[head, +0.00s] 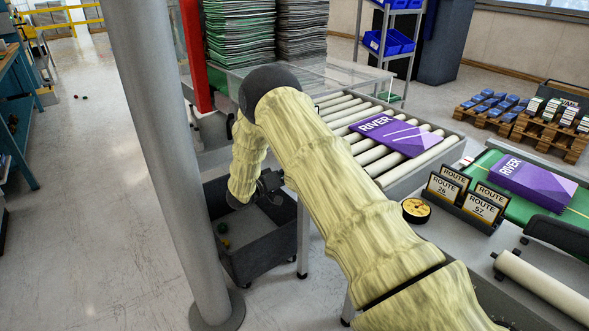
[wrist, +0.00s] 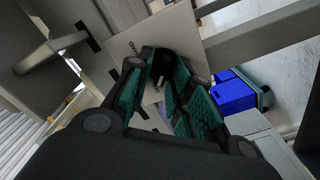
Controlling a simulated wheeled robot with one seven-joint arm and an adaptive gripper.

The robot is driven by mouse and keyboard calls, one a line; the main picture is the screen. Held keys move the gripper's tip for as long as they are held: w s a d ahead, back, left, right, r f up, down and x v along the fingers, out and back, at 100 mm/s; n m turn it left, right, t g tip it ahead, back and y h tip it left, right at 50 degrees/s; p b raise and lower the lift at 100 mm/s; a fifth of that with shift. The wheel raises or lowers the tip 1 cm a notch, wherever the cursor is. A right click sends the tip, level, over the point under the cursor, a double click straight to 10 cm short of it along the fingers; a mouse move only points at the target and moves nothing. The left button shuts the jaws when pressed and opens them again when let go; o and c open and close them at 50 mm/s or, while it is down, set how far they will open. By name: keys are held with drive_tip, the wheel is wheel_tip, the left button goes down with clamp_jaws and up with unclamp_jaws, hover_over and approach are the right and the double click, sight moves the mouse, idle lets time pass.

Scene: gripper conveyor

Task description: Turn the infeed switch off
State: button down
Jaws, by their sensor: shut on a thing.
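In the wrist view a dark rotary switch knob (wrist: 161,66) sits on a pale panel plate (wrist: 183,34). Small lettering and a little white mark show beside it. My gripper (wrist: 164,72) has teal ribbed fingers, one on each side of the knob, and is shut on it. The fingers hide part of the knob, so I cannot read its setting. In the head view my gripper (head: 268,186) is low beside the conveyor, partly behind my arm; the switch is hidden there.
A roller conveyor (head: 342,108) carries a purple RIVER book (head: 395,134). A dark grey bin (head: 270,252) stands on the floor below my gripper. A grey post (head: 165,140) rises to the left. Route cards (head: 483,207) stand at the right, beside a green belt (head: 520,208).

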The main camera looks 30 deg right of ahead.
idle(0.4)
drive_tip(key=c, duration=1.5)
unclamp_jaws()
drive_tip(key=shift+c, duration=0.2)
drive_tip(key=shift+a, duration=0.2)
drive_tip(key=a, duration=0.7)
drive_tip(key=shift+s, duration=0.25)
drive_tip(key=shift+a+f+n, duration=0.1)
drive_tip(key=shift+f+n, duration=0.05)
drive_tip(key=shift+n, duration=0.15)
